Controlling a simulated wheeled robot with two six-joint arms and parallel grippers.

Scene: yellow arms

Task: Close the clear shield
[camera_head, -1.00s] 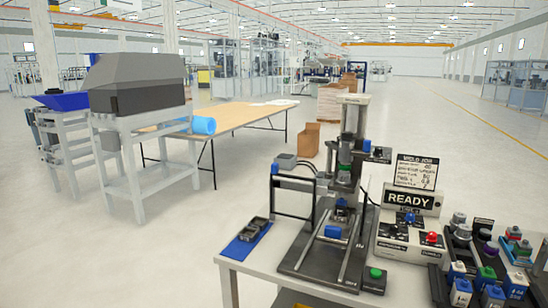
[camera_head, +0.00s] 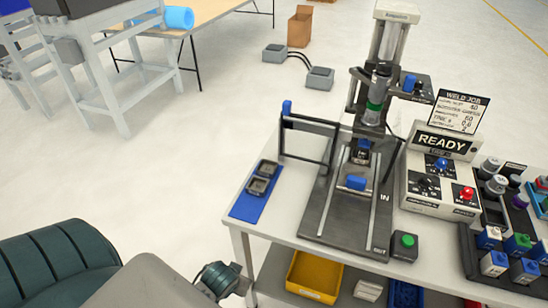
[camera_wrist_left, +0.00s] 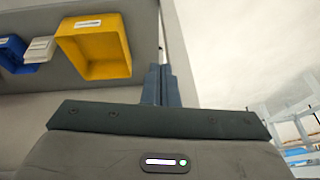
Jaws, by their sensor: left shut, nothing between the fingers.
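The clear shield (camera_head: 310,125) shows in the head view as a dark frame at the left side of the weld machine, with a blue knob (camera_head: 287,107) at its upper left corner. Its clear pane can hardly be made out. It stands to the left of the sliding fixture with the blue block (camera_head: 356,183). My left gripper (camera_wrist_left: 158,80) is shut and empty in the left wrist view, its two fingers together. My left arm shows low at the left in the head view, away from the shield. Its fingertips cannot be made out there. My right gripper is not in view.
A blue mat (camera_head: 245,207) with grey parts lies at the table's left. A green button (camera_head: 407,240) is at the front, and a READY control box (camera_head: 440,165) stands right. A yellow bin (camera_head: 315,272) sits on the lower shelf; it also shows in the left wrist view (camera_wrist_left: 95,45).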

